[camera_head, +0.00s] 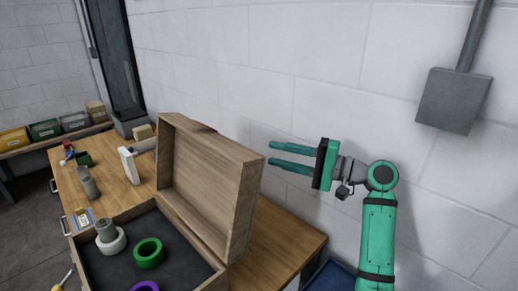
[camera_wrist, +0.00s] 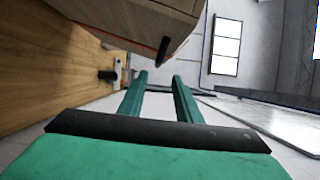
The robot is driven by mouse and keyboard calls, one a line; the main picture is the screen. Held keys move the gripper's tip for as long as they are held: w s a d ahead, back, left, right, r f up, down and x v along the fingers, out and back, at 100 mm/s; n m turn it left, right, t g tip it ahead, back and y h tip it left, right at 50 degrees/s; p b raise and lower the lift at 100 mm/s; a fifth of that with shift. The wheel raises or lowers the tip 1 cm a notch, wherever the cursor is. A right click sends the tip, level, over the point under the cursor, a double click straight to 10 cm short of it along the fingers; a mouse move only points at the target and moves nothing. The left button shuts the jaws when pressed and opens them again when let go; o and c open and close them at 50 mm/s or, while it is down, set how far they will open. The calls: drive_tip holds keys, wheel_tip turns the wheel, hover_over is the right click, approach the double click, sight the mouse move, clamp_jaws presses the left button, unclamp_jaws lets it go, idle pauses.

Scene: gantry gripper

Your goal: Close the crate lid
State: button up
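The wooden crate (camera_head: 192,286) stands on the workbench in the head view, with a dark-lined inside. Its lid (camera_head: 208,187) is raised, standing tilted up at the back of the crate. My gripper (camera_head: 272,154) is to the right of the lid's upper right corner, fingers pointing left, open and empty. In the head view it appears apart from the lid. In the wrist view the two fingers of my gripper (camera_wrist: 160,80) are spread, with nothing between them. A wooden part of the crate or lid (camera_wrist: 135,22) shows above them; I cannot tell which.
Inside the crate are a green ring (camera_head: 148,253), a white ring (camera_head: 112,243) with a grey cylinder, and a purple ring (camera_head: 145,286). A white wall (camera_head: 310,60) runs behind the bench (camera_head: 275,245). A grey box (camera_head: 453,100) hangs on the wall at right.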

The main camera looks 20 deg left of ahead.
drive_tip(key=a, duration=1)
drive_tip(key=shift+s+a+f, duration=0.1)
drive_tip(key=shift+s+a, duration=0.3)
drive_tip(key=shift+w+a, duration=0.1)
drive_tip(key=shift+w, duration=0.05)
drive_tip(key=shift+s+a, duration=0.15)
drive_tip(key=shift+s, duration=0.05)
drive_tip(key=shift+c, duration=0.3)
drive_tip(key=c, duration=0.6)
drive_tip(key=shift+w+d, duration=0.1)
drive_tip(key=shift+d, duration=0.2)
clamp_jaws()
